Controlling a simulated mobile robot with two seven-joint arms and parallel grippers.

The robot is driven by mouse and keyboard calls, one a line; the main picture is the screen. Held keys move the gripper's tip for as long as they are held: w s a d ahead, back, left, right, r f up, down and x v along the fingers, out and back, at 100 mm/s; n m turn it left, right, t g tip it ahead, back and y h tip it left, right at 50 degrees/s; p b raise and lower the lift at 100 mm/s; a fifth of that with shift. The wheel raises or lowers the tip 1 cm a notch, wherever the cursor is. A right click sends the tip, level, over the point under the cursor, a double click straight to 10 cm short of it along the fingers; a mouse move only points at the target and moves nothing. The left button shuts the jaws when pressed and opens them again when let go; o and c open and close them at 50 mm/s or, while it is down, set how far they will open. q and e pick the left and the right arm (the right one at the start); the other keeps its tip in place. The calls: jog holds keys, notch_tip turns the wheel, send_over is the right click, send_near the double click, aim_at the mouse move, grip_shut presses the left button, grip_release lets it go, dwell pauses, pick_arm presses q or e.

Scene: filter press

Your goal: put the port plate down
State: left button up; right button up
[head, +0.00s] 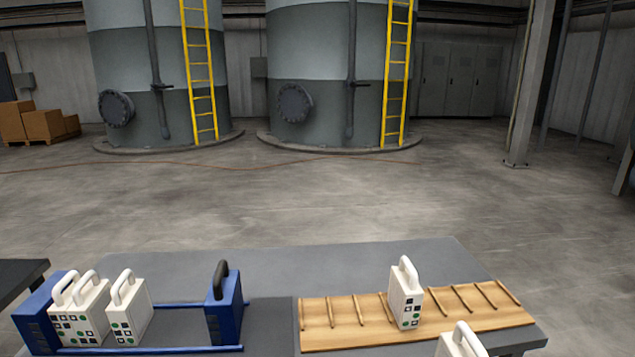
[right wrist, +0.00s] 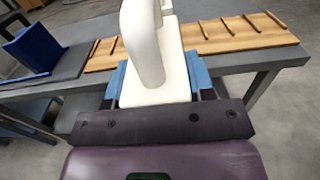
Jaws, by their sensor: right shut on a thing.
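The port plate is a white block with a looped white handle, at the bottom right of the head view (head: 448,347), cut off by the frame edge. It fills the upper middle of the right wrist view (right wrist: 178,80). My right gripper (right wrist: 157,82) is shut on it, with a blue finger on either side. The wooden rack (head: 345,313) with slats across it lies on the table beyond the held plate. Another white plate (head: 405,297) stands upright in the rack. My left gripper is not in view.
A blue press frame (head: 222,306) with rails stands at left on the grey table (head: 300,262). Several white plates (head: 127,305) stand at its left end, with a rail gap beside them. Rack slots on both sides of the standing plate are empty.

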jog(key=shift+m+h, duration=0.3)
jog(key=shift+h, duration=0.3)
jog(key=shift+w+a+r, duration=0.1)
jog(key=shift+a+r, duration=0.1)
jog(key=shift+a, duration=0.6)
jog(key=shift+w+a+r, duration=0.1)
jog(key=shift+a+r, duration=0.05)
jog(key=shift+a, duration=0.65)
jog(key=shift+w+a+r, duration=0.1)
jog(key=shift+a+r, duration=0.1)
jog(key=shift+a, duration=0.6)
